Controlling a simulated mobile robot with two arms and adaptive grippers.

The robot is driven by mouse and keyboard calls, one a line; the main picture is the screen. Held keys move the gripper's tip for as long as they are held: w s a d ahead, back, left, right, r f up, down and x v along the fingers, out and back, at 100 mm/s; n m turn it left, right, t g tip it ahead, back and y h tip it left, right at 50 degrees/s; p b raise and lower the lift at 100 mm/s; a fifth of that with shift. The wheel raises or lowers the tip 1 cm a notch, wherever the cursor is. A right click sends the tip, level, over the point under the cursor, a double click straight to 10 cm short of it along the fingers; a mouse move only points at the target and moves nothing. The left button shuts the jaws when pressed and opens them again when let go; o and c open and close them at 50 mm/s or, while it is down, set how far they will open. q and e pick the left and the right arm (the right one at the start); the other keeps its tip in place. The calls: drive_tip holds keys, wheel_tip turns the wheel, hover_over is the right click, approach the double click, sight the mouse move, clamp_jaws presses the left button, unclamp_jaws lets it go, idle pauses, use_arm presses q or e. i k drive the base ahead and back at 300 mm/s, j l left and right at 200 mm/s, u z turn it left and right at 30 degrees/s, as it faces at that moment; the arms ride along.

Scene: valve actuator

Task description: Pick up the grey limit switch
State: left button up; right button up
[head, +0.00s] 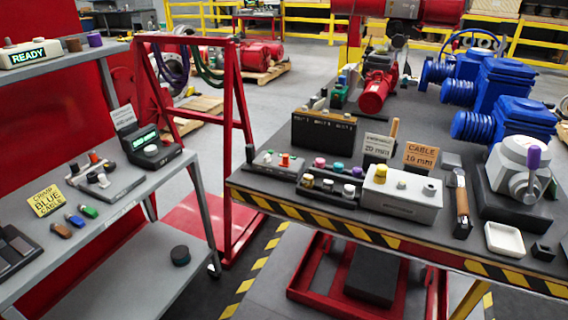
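Neither of my grippers is in the head view. No single part is clearly marked as the grey limit switch, and I cannot tell which small grey part it is. A grey box (401,198) with a yellow knob and small grey parts on top stands near the front of the right bench. Left of it, a dark rack (325,192) holds several small coloured-capped parts. A dark board (277,164) with a red part and small grey parts lies further left. A grey housing (507,160) with a purple-topped handle stands at the right.
The right bench (360,223) has a striped front edge. A white tray (504,239), a wood-handled tool (461,205) and blue actuators (514,121) crowd its right side. A red frame (240,100) stands between the benches.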

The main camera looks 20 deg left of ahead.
sight(254, 164)
drive_tip(key=i+j, duration=0.25)
drive_tip(key=j, duration=0.15)
drive_tip(key=i+j, duration=0.2)
drive_tip(key=j, duration=0.2)
drive_tip(key=i+j, duration=0.25)
drive_tip(key=j, duration=0.15)
drive_tip(key=i+j, duration=0.2)
drive_tip(key=j, duration=0.15)
drive_tip(key=i+j, duration=0.25)
drive_tip(key=j, duration=0.15)
